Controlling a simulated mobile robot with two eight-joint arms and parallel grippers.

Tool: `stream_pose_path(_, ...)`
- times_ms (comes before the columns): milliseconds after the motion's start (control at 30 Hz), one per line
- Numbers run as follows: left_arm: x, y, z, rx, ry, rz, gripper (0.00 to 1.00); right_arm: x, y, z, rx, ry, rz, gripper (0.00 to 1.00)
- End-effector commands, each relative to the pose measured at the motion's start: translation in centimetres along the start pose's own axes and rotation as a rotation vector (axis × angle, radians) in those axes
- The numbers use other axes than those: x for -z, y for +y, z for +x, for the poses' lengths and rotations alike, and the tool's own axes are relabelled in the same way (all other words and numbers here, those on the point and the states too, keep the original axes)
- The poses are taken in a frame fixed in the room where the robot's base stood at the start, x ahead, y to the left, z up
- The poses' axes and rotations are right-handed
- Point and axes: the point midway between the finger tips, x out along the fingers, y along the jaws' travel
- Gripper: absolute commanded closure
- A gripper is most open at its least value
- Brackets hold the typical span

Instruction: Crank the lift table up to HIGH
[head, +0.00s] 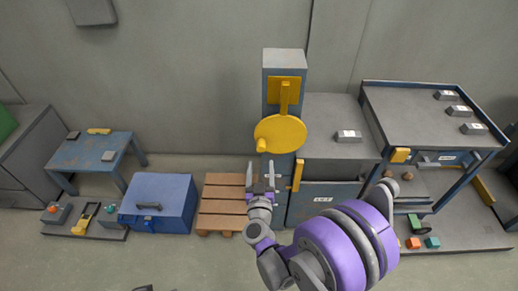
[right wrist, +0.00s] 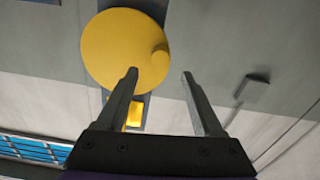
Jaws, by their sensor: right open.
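A yellow crank disc (head: 280,132) with a round knob (head: 261,145) at its lower left is mounted on a blue-grey post (head: 284,60). A yellow pointer piece (head: 285,92) sits above the disc. My right gripper (head: 260,172) is open and empty just below the knob in the head view. In the right wrist view the disc (right wrist: 115,50) lies ahead, and the knob (right wrist: 160,54) shows between and beyond the fingertips (right wrist: 159,75), apart from them. A blue-framed table with a grey top (head: 410,105) stands at the right; I cannot tell if it is the lift table. My left gripper is not in view.
A grey cabinet (head: 325,165) with a yellow handle (head: 297,175) adjoins the post. A wooden pallet (head: 221,205), a blue box (head: 160,200) and a small blue table (head: 90,150) stand to the left.

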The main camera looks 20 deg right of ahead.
Motion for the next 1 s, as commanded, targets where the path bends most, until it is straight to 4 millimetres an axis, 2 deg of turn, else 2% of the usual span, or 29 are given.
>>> stream_pose_path(200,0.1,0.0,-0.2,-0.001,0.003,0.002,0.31,0.1,0.1,4.5,-0.003,0.001,0.000,0.31)
stream_pose_path(400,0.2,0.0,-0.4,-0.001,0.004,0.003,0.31,0.1,0.1,7.5,-0.001,0.000,0.000,0.31)
stream_pose_path(600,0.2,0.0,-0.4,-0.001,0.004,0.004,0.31,0.1,0.0,8.7,0.001,0.000,0.001,0.31)
stream_pose_path(867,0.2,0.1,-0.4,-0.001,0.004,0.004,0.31,0.1,0.0,8.8,0.002,0.000,0.001,0.31)
stream_pose_path(1000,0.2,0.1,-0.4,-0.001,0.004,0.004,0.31,0.1,0.0,8.7,0.001,0.000,0.001,0.57)
